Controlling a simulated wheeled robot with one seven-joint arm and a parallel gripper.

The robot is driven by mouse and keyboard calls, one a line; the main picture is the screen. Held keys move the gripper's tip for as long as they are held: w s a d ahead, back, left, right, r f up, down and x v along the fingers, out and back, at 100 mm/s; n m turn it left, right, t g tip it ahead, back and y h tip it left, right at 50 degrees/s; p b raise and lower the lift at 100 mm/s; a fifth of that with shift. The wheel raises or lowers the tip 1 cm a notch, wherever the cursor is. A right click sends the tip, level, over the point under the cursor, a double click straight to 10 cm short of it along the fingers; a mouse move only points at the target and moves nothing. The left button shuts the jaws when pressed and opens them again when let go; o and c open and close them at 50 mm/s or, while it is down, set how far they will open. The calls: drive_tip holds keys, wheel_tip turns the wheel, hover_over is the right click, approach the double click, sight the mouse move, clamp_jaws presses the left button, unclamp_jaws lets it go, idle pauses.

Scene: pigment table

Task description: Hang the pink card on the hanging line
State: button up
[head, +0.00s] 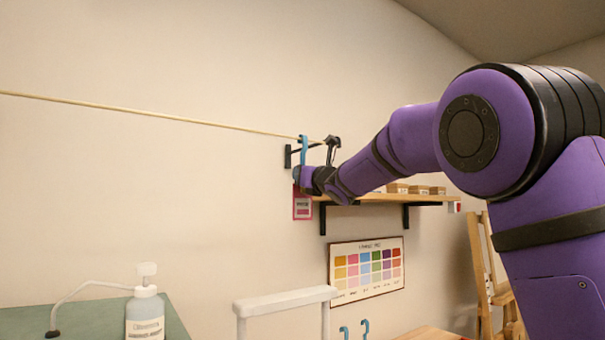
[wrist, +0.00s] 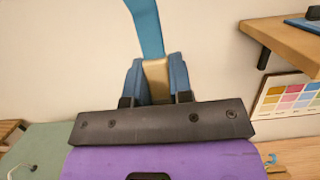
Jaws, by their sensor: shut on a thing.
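The pink card (head: 302,207) hangs upright below my gripper (head: 303,178) in the head view. A blue hook (head: 304,150) rises above the gripper. The hook's top overlaps the pale hanging line (head: 200,122) near its right end; I cannot tell whether it is over the line or in front of it. In the wrist view my gripper (wrist: 157,78) is shut on a beige block (wrist: 157,82) of the card's hanger, with the blue hook (wrist: 147,28) running up out of the frame. The card and the line do not show in the wrist view.
A black wall bracket (head: 288,157) stands at the line's right end. Just right is a wooden shelf (head: 430,198) with small boxes. Below are a colour chart (head: 367,270), two blue hooks (head: 364,328) and a white rail (head: 285,301). A bottle (head: 145,312) stands lower left.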

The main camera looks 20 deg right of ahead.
drive_tip(key=o, duration=0.9)
drive_tip(key=shift+s, duration=0.1)
drive_tip(key=s+d+f+m+g+h, duration=0.2)
drive_tip(key=s+d+f+m, duration=0.25)
drive_tip(key=s+m, duration=0.3)
drive_tip(key=s+d+f+m+g+h, duration=0.2)
drive_tip(key=s+d+f+m, duration=0.1)
drive_tip(key=s+f+m, duration=0.4)
drive_tip(key=s+d+f+m+g+h, duration=0.2)
drive_tip(key=s+d+f+m, duration=0.15)
drive_tip(key=s+m, duration=0.4)
drive_tip(key=s+a+f+m+g, duration=0.1)
drive_tip(key=s+f+m+g, duration=0.2)
drive_tip(key=s, duration=0.6)
drive_tip(key=s+a+f+m+g, duration=0.1)
drive_tip(key=s+f+m+g, duration=0.1)
drive_tip(key=s+f+m, duration=0.6)
drive_tip(key=s+a+f+m+g, duration=0.2)
drive_tip(key=s+f+m, duration=0.4)
drive_tip(key=s, duration=0.3)
drive_tip(key=shift+s+m+g, duration=0.3)
drive_tip(key=shift+g, duration=0.5)
